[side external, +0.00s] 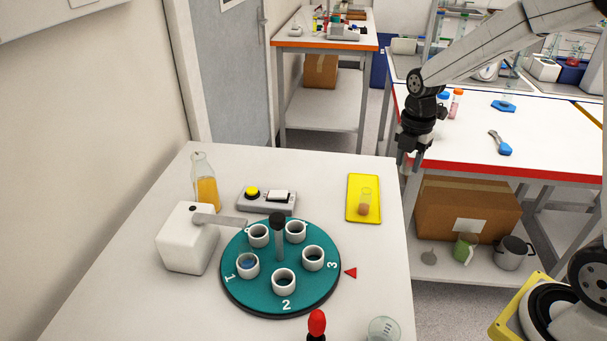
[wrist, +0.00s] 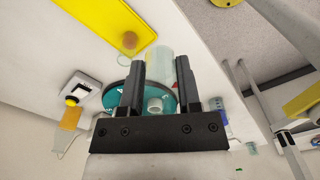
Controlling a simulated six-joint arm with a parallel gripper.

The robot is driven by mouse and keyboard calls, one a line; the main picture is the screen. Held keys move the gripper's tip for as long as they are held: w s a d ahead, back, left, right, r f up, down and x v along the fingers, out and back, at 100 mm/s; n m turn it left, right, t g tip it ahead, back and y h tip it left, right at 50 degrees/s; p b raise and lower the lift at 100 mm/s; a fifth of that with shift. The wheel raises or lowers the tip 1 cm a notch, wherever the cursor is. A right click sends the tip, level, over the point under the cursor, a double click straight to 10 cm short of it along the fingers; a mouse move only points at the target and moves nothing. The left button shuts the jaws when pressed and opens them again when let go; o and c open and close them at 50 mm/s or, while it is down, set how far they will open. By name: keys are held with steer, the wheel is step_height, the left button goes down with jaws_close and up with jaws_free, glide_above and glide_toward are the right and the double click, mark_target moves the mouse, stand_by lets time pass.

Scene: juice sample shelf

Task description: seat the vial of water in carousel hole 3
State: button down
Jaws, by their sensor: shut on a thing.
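My gripper (side external: 413,158) hangs in the air to the right of the near table, high above the carousel's level. In the wrist view its fingers (wrist: 160,80) are shut on a clear, pale vial (wrist: 160,62), taken to be the vial of water; the side view shows only a small pale part of it below the fingers. The teal carousel (side external: 263,299) stands on the table, apart from the gripper, with several white ring holes. Hole 3 (side external: 313,258) is the ring on its right, by the numeral 3. It looks empty. The ring by 1 shows something blue inside.
A white box with an arm (side external: 187,240) reaches over the carousel. An orange juice bottle (side external: 206,190), a switch box (side external: 266,203), a beaker (side external: 384,331) and a red-topped object (side external: 317,323) stand around it.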

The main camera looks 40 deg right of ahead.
steer(key=shift+a, duration=0.1)
steer(key=w+a+f+n, duration=0.15)
steer(key=a+n, duration=0.25)
steer(key=a, duration=0.9)
steer(key=n, duration=0.3)
glide_toward(313, 246)
steer(key=s+a+f, duration=0.1)
steer(key=s, duration=0.1)
steer(key=shift+w+a+f, duration=0.1)
steer(key=shift+w, duration=0.15)
steer(key=shift+f, duration=0.15)
steer(key=shift+f, duration=2.15)
steer(key=shift+f, duration=1)
steer(key=shift+r, duration=0.15)
steer(key=shift+r, duration=0.65)
